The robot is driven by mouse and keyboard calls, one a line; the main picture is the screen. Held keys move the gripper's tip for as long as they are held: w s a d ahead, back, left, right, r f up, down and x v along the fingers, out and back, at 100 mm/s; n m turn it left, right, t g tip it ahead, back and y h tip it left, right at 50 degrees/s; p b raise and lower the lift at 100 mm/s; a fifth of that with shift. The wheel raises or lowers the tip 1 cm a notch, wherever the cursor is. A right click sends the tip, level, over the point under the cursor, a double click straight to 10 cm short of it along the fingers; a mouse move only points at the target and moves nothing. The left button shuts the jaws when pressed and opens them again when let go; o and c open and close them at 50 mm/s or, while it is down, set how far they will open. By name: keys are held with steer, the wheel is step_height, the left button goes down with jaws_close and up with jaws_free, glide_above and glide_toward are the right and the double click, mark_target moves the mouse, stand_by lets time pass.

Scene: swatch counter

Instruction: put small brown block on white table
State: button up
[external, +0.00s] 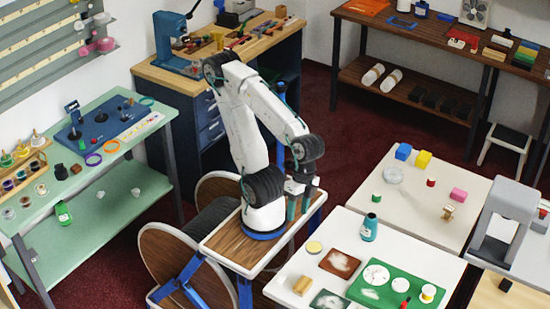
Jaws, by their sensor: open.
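My gripper (298,207) points down, open and with nothing seen between its fingers. It is beside my base, left of the near white table (425,265). A small dark brown block (75,168) sits on the green table (120,165) at the left, next to the coloured rings, far from my gripper. A light tan block (302,285) lies on the near white table's left side. A farther white table (410,204) holds a small tan piece (448,213) near its front. Which block the task means is not certain.
The near white table also bears a teal bottle (370,227), a green board (390,302) and a brown square (340,263). The far one holds blue, yellow and pink blocks. A grey machine (503,220) stands at the right. A wooden workbench (270,30) stands behind my arm.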

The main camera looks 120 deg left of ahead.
steer(key=s+a+y, duration=0.1)
steer(key=a, duration=0.2)
steer(key=s+a+f+n+y, duration=0.1)
steer(key=a, duration=0.3)
steer(key=s+a+y, duration=0.1)
steer(key=a, duration=0.3)
steer(key=shift+f+n+t, duration=0.15)
steer(key=shift+n+t, duration=0.15)
steer(key=shift+n, duration=0.1)
steer(key=shift+c, duration=0.4)
steer(key=shift+w, duration=0.1)
